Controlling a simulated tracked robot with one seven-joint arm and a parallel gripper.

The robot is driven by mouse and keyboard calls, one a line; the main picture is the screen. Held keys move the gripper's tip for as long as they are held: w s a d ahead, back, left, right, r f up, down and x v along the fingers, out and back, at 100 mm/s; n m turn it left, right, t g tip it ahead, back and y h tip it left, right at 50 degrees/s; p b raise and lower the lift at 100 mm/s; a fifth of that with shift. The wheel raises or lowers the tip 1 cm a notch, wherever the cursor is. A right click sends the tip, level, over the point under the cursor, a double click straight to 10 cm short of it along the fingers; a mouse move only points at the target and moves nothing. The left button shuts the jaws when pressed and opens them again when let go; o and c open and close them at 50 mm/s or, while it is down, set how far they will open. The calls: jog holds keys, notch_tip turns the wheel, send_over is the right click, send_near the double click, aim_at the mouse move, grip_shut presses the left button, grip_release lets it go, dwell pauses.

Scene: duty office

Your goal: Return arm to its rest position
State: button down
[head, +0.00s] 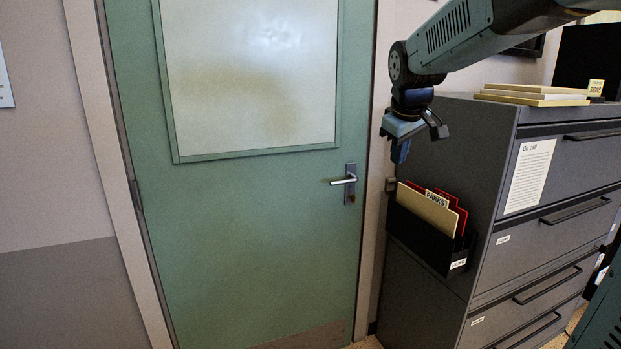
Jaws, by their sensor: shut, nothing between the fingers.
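My gripper (401,152) hangs from my arm at the upper right of the head view, pointing down. It is shut and nothing shows between its fingers. It is in front of the left side of a grey filing cabinet (446,150), above a dark wall-type file holder (420,238) on that side. The holder contains cream and red folders (430,207), one with a label at its top. The gripper appears apart from the folders. My arm reaches in from the top right corner, bent downward at the wrist.
A green door (250,230) with a frosted pane and a lever handle (343,181) is closed at the left. Flat cream folders or books (530,95) lie on the cabinet beside a small yellow note (595,88). A dark screen-like object (588,58) stands behind. Space before the door looks clear.

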jog(key=s+d+f+m, duration=0.2)
jog(key=s+f+m, duration=0.1)
jog(key=s, duration=0.9)
jog(key=s+d+f+m, duration=0.2)
jog(key=s+f+m, duration=0.1)
jog(key=s, duration=0.9)
jog(key=shift+s+f+m+y, duration=0.25)
jog(key=shift+f+m+y, duration=0.15)
jog(key=shift+f, duration=0.1)
jog(key=shift+a, duration=0.1)
